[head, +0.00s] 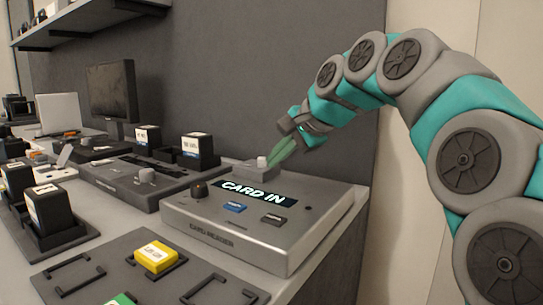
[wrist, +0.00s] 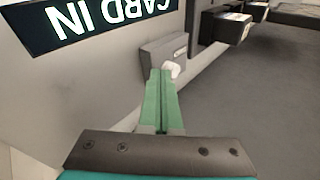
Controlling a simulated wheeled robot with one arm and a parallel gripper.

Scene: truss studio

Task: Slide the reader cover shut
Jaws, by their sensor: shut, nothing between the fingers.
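The grey card reader (head: 262,225) stands at the front right of the counter. Its dark display (head: 254,191) reads "CARD IN"; the display also shows upside down in the wrist view (wrist: 90,22). A small grey block (head: 254,172), which looks like the sliding cover, sits at the reader's back edge and carries a white knob (head: 262,162). In the wrist view the block (wrist: 164,55) and knob (wrist: 172,70) lie just beyond my fingertips. My gripper (head: 274,153) is shut and empty, its green fingers beside the knob. Whether they touch it I cannot tell.
A dark grey device (head: 125,180) with a knob stands left of the reader. Black holders with labelled blocks (head: 199,149) stand behind. A yellow block (head: 155,258) lies on a tray in front. A dark wall (head: 240,80) rises close behind the counter.

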